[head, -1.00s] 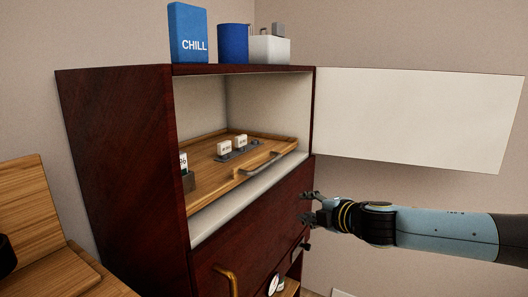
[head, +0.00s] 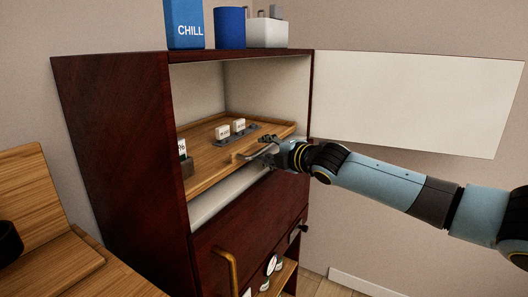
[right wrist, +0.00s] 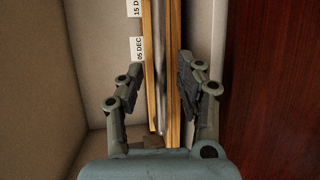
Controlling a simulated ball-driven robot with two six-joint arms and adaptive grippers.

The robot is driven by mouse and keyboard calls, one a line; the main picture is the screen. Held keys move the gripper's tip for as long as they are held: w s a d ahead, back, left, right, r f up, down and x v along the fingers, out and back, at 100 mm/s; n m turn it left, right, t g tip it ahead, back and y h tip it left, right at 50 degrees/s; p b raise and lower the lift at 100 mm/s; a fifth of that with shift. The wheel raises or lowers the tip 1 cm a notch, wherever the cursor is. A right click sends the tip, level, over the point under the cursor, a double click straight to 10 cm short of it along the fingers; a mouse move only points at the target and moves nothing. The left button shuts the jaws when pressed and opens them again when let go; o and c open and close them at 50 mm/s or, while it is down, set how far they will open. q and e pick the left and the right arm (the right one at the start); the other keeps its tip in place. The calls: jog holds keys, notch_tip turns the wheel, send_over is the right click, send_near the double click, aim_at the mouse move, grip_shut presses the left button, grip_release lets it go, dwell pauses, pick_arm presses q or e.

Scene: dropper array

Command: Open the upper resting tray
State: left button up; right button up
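The upper resting tray (head: 207,160) is a shallow wooden tray inside the open top compartment of the dark red cabinet. Small white labelled blocks (head: 222,132) stand in a grey holder on it. Its front handle (head: 235,157) is partly hidden by my right gripper (head: 264,152), which is at the tray's front. In the right wrist view, the two fingers of my right gripper (right wrist: 155,92) are spread on either side of the tray's front edge and handle, with gaps visible. I cannot tell whether a finger touches. My left gripper is not in view.
The white-faced door (head: 415,105) stands open to the right, above my right arm. A blue CHILL box (head: 184,25), a blue cylinder (head: 230,28) and a white box (head: 266,33) stand on the cabinet (head: 120,150). A lower handle (head: 229,268) sticks out below.

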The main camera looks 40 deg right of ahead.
jog(key=shift+x, duration=0.8)
grip_shut()
